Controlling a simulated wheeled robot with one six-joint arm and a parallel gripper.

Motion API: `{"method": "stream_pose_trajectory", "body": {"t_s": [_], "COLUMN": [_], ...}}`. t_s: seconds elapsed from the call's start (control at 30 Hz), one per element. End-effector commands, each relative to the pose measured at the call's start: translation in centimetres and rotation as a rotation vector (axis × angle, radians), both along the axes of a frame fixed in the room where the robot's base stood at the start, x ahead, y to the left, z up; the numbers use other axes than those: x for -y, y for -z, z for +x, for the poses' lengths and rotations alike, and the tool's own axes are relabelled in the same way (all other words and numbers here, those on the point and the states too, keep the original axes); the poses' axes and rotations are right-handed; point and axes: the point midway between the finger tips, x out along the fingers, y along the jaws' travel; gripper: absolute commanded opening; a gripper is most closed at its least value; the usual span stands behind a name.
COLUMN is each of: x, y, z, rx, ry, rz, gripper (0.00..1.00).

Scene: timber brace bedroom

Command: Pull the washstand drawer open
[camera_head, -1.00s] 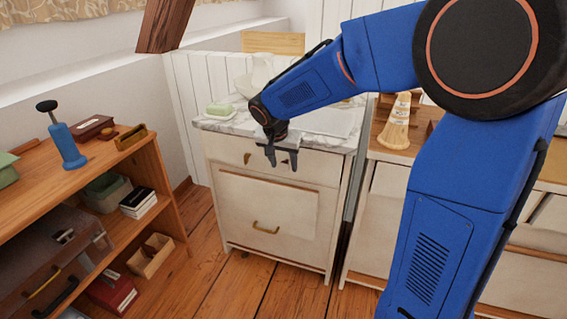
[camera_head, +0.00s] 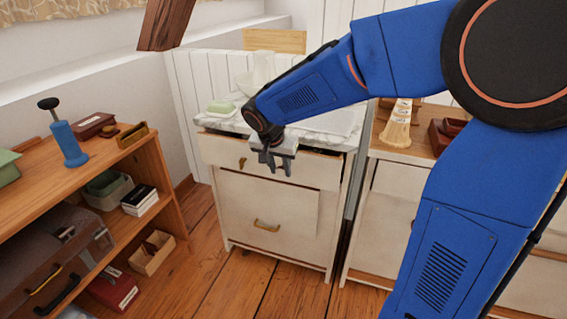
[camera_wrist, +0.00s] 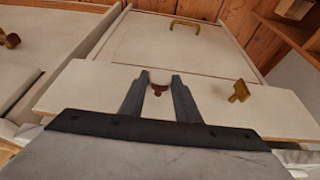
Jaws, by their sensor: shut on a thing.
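The washstand (camera_head: 232,228) is a cream cabinet with a marble top (camera_head: 228,122). Its top drawer (camera_head: 222,155) stands partly out, with a dark gap showing under the marble top. The fingers hide part of the drawer front.
A lower panel with a brass handle (camera_head: 267,226) is below the drawer. A wooden shelf (camera_head: 100,165) with boxes and a blue tool stands at the left. A second cabinet (camera_head: 385,215) is close at the right. Wooden floor (camera_head: 215,275) is clear in front.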

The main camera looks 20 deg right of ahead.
Motion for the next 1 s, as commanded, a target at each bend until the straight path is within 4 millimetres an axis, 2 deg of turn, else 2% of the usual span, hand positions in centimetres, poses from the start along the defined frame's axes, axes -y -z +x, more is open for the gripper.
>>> {"method": "stream_pose_trajectory", "body": {"t_s": [0.7,1.0], "x": [-8.2,-11.1], "y": [-0.1,-0.1], "z": [-11.1,-15.1], "rx": [0.001,0.001], "ry": [-0.006,-0.006], "rz": [0.000,0.000], "gripper": [0.00,0.00]}}
